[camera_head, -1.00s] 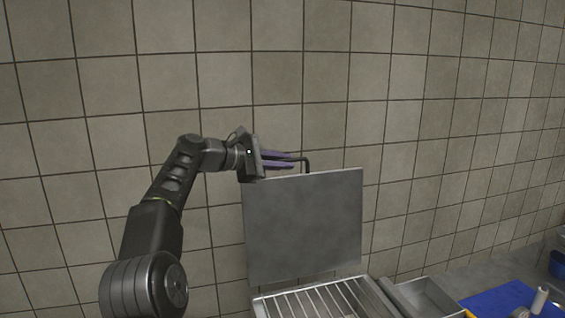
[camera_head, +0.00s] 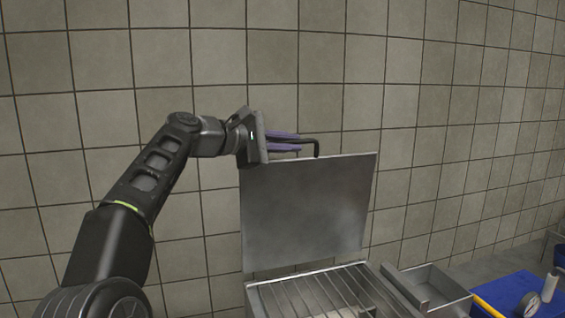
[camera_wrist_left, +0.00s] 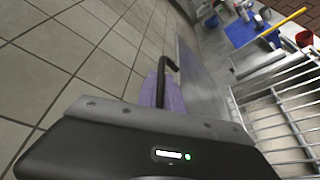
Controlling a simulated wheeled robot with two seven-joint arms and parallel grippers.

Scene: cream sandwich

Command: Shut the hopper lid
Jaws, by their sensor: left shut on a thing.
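The hopper lid (camera_head: 305,212) is a flat grey metal plate. It stands raised, nearly upright, behind the hopper (camera_head: 318,270), whose open top shows a wire grid. A dark bent handle (camera_head: 316,147) sits at the lid's top edge. My left gripper (camera_head: 298,143) is at that top edge, its purple fingers shut on the handle. In the left wrist view the purple fingers (camera_wrist_left: 150,92) close around the dark handle (camera_wrist_left: 161,78), with the lid (camera_wrist_left: 200,85) beside them. My right gripper is not in view.
A metal tray (camera_head: 447,285) stands right of the hopper. Farther right are a blue mat (camera_head: 505,290), a yellow rod (camera_head: 487,306), a round gauge (camera_head: 528,305) and a white cylinder (camera_head: 550,286). A tiled wall (camera_head: 350,80) rises behind the lid.

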